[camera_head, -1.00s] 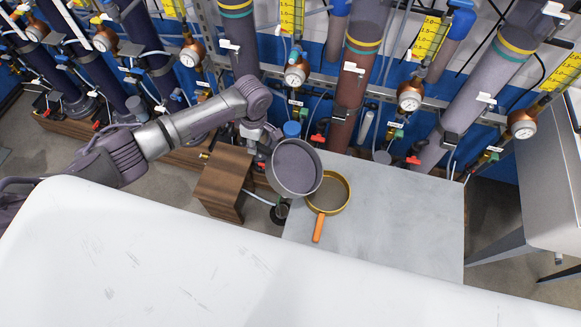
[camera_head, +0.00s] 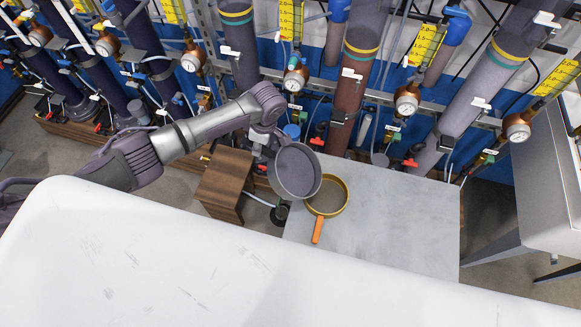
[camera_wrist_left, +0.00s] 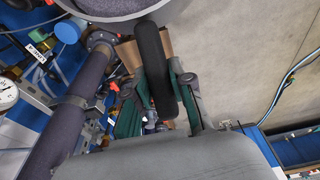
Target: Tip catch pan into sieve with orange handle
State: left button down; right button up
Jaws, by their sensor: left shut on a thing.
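The catch pan (camera_head: 297,172) is a grey round pan. My left gripper (camera_head: 268,158) is shut on its black handle (camera_wrist_left: 155,70), between green fingers in the left wrist view. The pan is held tilted above the bench, its right edge overlapping the left of the sieve in the head view. I cannot tell whether pan and sieve touch, or whether anything lies in the pan. The sieve (camera_head: 327,197) has a gold rim and an orange handle (camera_head: 317,231) pointing to the front. It rests on the grey bench. My right gripper is not in view.
The grey bench top (camera_head: 400,225) is clear right of the sieve. A wooden block (camera_head: 222,182) stands left of the bench. Columns, gauges and valves line the back. A large white surface (camera_head: 200,260) fills the front.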

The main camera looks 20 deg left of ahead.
pick_arm(q)
jog(key=shift+d+r+y, duration=0.3)
jog(key=shift+d+r, duration=0.05)
jog(key=shift+r, duration=0.15)
jog(key=shift+d, duration=0.1)
dwell(0.5)
jog(key=shift+d+r+y, duration=1)
jog(key=shift+d+r, duration=0.2)
jog(key=shift+r, duration=0.2)
jog(key=shift+d+r+y, duration=0.9)
jog(key=shift+d+r, duration=0.3)
jog(key=shift+d, duration=0.3)
